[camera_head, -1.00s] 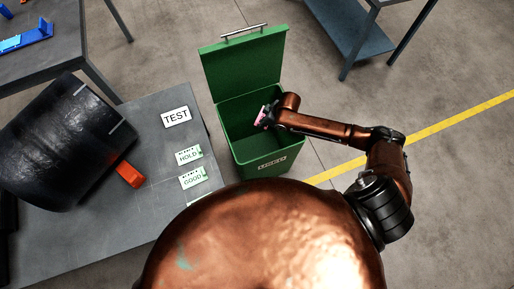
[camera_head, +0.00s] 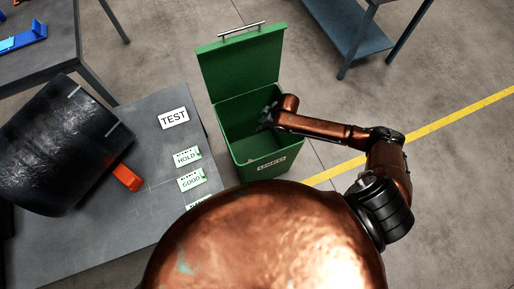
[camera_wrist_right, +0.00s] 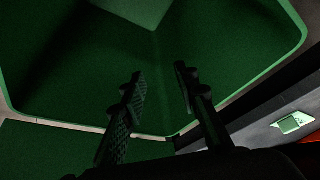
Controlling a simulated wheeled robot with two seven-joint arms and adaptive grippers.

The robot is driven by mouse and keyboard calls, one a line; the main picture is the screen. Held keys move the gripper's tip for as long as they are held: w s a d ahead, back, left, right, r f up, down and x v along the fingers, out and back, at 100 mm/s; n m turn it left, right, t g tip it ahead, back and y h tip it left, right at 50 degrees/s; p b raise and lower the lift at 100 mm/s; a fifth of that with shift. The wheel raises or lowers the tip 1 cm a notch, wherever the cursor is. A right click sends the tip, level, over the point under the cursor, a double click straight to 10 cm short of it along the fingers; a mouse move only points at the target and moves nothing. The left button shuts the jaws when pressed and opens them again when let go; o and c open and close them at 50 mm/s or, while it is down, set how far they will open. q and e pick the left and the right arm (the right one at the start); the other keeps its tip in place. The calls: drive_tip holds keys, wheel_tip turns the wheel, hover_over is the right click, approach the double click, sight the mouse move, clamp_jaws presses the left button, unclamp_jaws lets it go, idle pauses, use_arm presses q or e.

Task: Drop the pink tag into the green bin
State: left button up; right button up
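The green bin (camera_head: 247,174) stands on the floor with its lid (camera_head: 240,65) raised at the back. My right gripper (camera_head: 265,118) is over the bin's opening. In the right wrist view my right gripper (camera_wrist_right: 160,80) has its two fingers apart, with nothing between them and green bin walls beyond. My left gripper is not in view.
A grey table (camera_head: 150,205) left of the bin holds a TEST sign (camera_head: 173,118), HOLD (camera_head: 187,157) and GOOD (camera_head: 192,180) tags, an orange block (camera_head: 127,177) and a large black roll (camera_head: 55,150). A blue-shelved table (camera_head: 345,35) stands behind right. Floor to the right is open.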

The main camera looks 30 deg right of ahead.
drive_tip(key=v, duration=1.2)
drive_tip(key=shift+a, duration=0.1)
